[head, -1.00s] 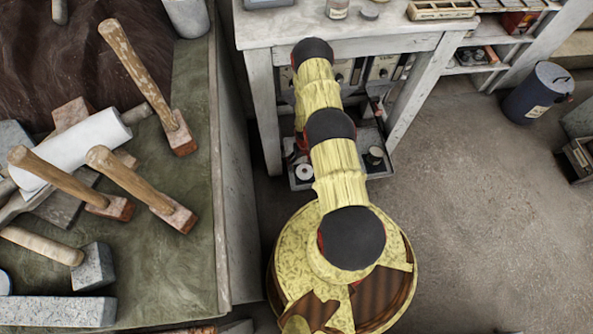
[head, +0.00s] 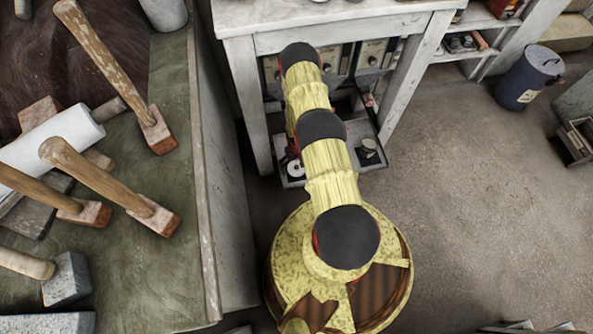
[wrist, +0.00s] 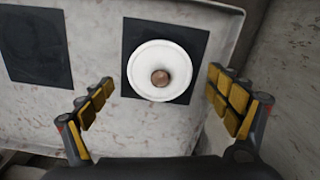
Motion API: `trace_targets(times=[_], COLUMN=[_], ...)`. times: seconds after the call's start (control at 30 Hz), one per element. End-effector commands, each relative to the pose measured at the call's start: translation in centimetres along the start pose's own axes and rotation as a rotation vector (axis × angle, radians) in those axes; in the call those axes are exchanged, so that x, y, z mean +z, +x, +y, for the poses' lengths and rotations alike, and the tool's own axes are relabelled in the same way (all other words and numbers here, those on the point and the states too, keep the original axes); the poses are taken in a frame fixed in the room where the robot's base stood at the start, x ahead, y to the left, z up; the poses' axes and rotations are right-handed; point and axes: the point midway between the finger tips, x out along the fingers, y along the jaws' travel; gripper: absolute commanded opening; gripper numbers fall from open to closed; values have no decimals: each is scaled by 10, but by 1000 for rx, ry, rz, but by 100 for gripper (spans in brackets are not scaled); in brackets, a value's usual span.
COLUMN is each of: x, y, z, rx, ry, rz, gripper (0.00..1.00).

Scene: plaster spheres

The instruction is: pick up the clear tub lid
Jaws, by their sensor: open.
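A round white disc (wrist: 145,72) with a brown round centre lies on a dark square in the wrist view. It may be the lid, but it does not look clear, so I cannot tell. In the head view a small white disc (head: 295,169) shows in the tray under the white table, left of my arm. My gripper (wrist: 160,84) is open, with its yellow-padded fingers on either side of the disc and nothing between them. The disc appears beyond the fingertips, apart from them. My arm hides the gripper in the head view.
The white table's legs (head: 248,110) flank my arm. A second dark square (wrist: 36,47) is empty. A green-topped bench (head: 140,260) with mallets stands left. A blue bin (head: 525,78) stands right; floor between is clear.

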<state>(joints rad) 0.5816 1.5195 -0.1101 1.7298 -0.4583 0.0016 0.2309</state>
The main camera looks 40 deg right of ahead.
Motion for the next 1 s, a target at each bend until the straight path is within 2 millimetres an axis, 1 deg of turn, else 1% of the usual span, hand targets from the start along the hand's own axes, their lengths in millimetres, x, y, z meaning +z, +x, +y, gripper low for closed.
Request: trace_targets(times=[0.03, 0.1, 0.37, 1.0], x=[0, 0, 0, 0], y=[6, 8, 7, 8], z=[0, 0, 0, 0], rx=[0, 0, 0, 0], ry=[-1, -2, -1, -1], rz=[0, 0, 0, 0], gripper=[90, 90, 90, 54])
